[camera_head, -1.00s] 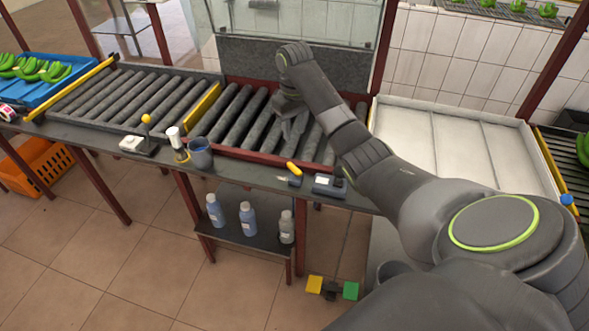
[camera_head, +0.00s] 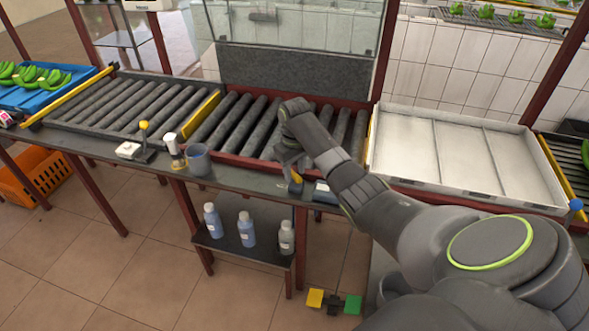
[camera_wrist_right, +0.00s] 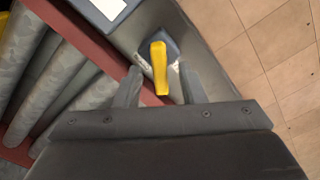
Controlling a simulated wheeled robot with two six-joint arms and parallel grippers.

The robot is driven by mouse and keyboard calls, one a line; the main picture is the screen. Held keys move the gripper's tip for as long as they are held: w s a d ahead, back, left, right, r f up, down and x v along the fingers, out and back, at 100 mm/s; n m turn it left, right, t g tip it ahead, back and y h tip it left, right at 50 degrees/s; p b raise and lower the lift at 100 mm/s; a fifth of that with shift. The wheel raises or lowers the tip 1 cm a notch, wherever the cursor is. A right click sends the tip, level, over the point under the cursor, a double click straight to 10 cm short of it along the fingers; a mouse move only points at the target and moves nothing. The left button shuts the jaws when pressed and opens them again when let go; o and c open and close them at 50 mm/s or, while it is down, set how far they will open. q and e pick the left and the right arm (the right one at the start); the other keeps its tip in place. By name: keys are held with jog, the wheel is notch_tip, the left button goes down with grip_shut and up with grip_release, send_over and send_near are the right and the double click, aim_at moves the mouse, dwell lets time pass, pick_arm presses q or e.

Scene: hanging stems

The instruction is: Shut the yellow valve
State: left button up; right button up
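The yellow valve handle (camera_wrist_right: 157,68) sits on a small grey base at the bench edge in the right wrist view. The handle is long and points back toward my gripper. My right gripper (camera_wrist_right: 158,86) is open, with one finger on each side of the handle's near end; I cannot tell whether either finger touches it. In the head view my right gripper (camera_head: 293,180) is over the bench's front edge at the valve and hides most of it. My left gripper is not in view.
A box with a pale label (camera_head: 325,192) stands right beside the valve. A grey cup (camera_head: 198,160) and a yellow-knobbed lever (camera_head: 145,127) stand further left on the bench. Rollers (camera_head: 250,125) lie behind. Bottles (camera_head: 246,230) stand on a shelf below.

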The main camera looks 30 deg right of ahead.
jog(key=shift+f, duration=0.15)
grip_shut()
